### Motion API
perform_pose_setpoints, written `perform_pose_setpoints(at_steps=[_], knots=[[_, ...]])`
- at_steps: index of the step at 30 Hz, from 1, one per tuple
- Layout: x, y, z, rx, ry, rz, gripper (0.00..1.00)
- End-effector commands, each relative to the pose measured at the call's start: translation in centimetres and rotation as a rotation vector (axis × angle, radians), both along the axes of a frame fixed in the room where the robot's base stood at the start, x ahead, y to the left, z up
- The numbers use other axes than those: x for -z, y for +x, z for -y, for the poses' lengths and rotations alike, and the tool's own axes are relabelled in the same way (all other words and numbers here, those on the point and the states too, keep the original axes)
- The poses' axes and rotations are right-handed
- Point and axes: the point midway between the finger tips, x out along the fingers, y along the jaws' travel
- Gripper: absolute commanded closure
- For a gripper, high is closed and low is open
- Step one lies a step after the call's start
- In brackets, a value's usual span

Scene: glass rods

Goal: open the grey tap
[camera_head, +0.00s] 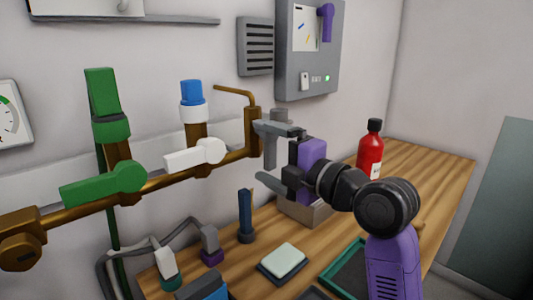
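The grey tap (270,153) sits at the right end of the brown pipe, with a grey part hanging down in front of the wall. My gripper (264,154) reaches in from the right, its purple and black body close beside the tap. Its two fingers look spread, one above and one below, with the hanging grey part between or just behind them. I cannot tell whether they touch it. Part of the tap is hidden by my gripper, and the grey shades make finger and tap hard to separate.
A green tap (104,185) and a white tap (195,154) sit further left along the brown pipe (148,188). A red bottle (370,155) stands on the wooden bench (428,165). A grey box (343,62) hangs on the wall above. A white block (284,258) lies below.

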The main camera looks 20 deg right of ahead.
Motion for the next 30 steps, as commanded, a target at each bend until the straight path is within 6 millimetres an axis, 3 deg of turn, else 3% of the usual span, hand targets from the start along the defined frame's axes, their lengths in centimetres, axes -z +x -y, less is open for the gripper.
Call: perform_pose_setpoints(at_steps=[11, 22, 30], knots=[[-0.1, -0.7, 0.4, 0.003, 0.004, 0.002, 0.05], [0.0, -6.0, 2.1, 0.004, 0.003, 0.001, 0.05], [0.0, -7.5, 2.5, 0.001, 0.002, 0.0, 0.05]])
